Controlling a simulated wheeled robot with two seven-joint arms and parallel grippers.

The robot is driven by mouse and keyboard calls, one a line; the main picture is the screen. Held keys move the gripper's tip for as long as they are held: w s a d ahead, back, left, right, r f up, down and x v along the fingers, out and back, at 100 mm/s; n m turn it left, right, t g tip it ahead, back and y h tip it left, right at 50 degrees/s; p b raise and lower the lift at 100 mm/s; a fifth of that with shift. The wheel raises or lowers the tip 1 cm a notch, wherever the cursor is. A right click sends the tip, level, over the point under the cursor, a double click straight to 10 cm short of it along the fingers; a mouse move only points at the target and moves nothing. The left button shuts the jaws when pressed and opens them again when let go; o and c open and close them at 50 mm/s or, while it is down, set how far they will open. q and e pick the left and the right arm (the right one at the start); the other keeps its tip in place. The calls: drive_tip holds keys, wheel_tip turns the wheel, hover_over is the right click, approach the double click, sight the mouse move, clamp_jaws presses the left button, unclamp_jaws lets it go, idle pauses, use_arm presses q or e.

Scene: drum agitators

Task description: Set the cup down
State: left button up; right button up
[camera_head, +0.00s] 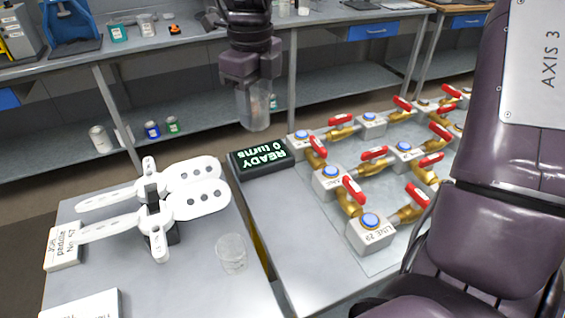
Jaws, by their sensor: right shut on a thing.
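My right gripper (252,82) shows at the top middle, its dark purple fingers pointing down. It is shut on a clear cup (254,112), which hangs upright below the fingers, apart from the table in the picture. A second clear cup (231,254) stands on the near left grey table (200,290). My left gripper is not in view.
White paddles (200,200) lie on a dark stand left of the second cup. A black display (264,158) reads "READY 0 turns". Rows of brass valves with red handles (352,190) fill the right table. A back bench (320,22) holds several items.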

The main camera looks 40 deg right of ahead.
wheel_tip(320, 180, down, 19)
drive_tip(key=shift+w+d+r, duration=0.1)
drive_tip(key=shift+r, duration=0.1)
drive_tip(key=shift+f+b, duration=0.25)
drive_tip(key=shift+b, duration=0.15)
drive_tip(key=o, duration=1)
drive_tip(key=shift+r, duration=0.1)
drive_tip(key=shift+c, duration=0.2)
